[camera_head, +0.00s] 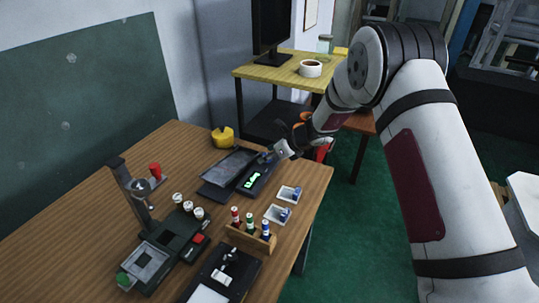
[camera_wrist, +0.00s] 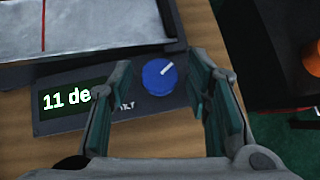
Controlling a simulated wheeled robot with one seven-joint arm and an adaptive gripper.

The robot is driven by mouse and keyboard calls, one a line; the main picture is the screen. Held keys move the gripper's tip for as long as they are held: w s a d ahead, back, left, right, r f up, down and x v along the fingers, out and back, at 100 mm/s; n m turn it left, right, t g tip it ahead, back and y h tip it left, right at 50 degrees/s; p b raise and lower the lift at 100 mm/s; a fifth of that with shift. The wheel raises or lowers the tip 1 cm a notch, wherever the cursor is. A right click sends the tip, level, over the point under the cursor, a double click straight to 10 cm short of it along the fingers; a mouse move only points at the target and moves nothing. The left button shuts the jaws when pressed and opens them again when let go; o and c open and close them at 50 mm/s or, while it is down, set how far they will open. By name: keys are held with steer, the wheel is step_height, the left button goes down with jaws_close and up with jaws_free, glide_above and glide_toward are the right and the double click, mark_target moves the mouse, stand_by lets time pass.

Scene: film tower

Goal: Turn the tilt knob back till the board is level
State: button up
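The round blue tilt knob (camera_wrist: 159,76) has a white pointer aimed up and right. My gripper (camera_wrist: 163,62) is open, its fingers on either side of the knob with visible gaps. In the head view my gripper (camera_head: 276,154) is over the box's far end.
Two small white trays (camera_head: 277,213) with blue pieces and a wooden rack (camera_head: 250,238) of coloured bottles stand nearby. A yellow tape dispenser (camera_head: 222,137) sits behind the board. The table's right edge is close to the box.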

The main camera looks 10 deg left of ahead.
jaws_close()
steer(key=shift+w+n+b, duration=0.15)
steer(key=shift+n+b, duration=0.15)
steer(key=shift+b, duration=0.15)
steer(key=shift+w+d+f+n+g+y+b, duration=0.15)
steer(key=shift+n+g+y+b, duration=0.35)
steer(key=shift+n+g+b, duration=0.6)
steer(key=n+g+b, duration=0.2)
steer(key=n+b, duration=0.1)
steer(key=b, duration=0.1)
steer(key=shift+w+f+b, duration=0.1)
steer(key=shift+w+b, duration=0.05)
steer(key=shift+b, duration=0.15)
steer(key=n+g+b, duration=0.3)
steer(key=shift+w+n+b, duration=0.1)
steer(key=shift+n+b, duration=0.2)
steer(key=shift+b, duration=0.1)
steer(key=shift+n+g+b, duration=0.7)
steer(key=shift+n+b, duration=0.25)
steer(key=shift+n, duration=0.05)
steer(key=shift+r+h, duration=0.2)
steer(key=shift+h, duration=0.1)
